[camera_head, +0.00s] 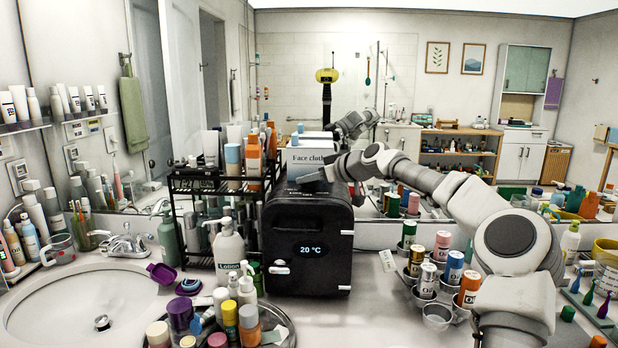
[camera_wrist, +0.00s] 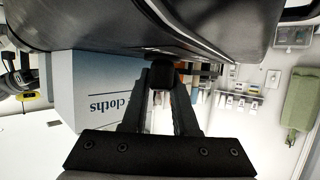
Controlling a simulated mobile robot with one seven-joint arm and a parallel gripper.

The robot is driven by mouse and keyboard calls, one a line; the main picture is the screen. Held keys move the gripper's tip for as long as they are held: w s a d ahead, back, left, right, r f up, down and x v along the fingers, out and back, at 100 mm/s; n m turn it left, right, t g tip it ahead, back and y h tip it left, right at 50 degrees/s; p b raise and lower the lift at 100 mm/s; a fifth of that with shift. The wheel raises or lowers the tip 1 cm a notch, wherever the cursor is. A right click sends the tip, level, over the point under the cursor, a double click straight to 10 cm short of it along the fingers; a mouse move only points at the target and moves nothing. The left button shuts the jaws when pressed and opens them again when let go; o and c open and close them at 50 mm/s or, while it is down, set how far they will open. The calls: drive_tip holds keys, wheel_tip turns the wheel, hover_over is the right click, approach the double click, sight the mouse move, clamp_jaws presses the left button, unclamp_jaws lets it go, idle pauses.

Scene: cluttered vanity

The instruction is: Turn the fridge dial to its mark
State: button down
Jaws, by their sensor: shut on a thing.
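The small black fridge (camera_head: 318,270) stands on the counter in the head view, with "20 °C" lit on its front. In the wrist view its dark body (camera_wrist: 190,25) fills the top. My gripper (camera_head: 318,180) reaches over the fridge top from the right. In the wrist view my gripper (camera_wrist: 160,92) has its fingers closed on a small black knob, the dial (camera_wrist: 162,72), against the fridge. The fingers hide part of the dial. I cannot make out its mark in either view.
A "Face cloths" box (camera_head: 304,157) stands just behind my gripper; it also shows in the wrist view (camera_wrist: 105,95). A black wire rack (camera_head: 190,215) with bottles is left of the fridge. A lotion bottle (camera_head: 229,250) stands close by, and a can holder (camera_head: 437,318) is to the right.

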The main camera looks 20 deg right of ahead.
drive_tip(key=shift+f, duration=0.1)
idle(0.3)
drive_tip(key=c, duration=0.7)
unclamp_jaws()
drive_tip(key=v, duration=1.7)
drive_tip(key=shift+s+r+b, duration=0.1)
drive_tip(key=shift+r+b, duration=0.15)
drive_tip(key=shift+b, duration=0.15)
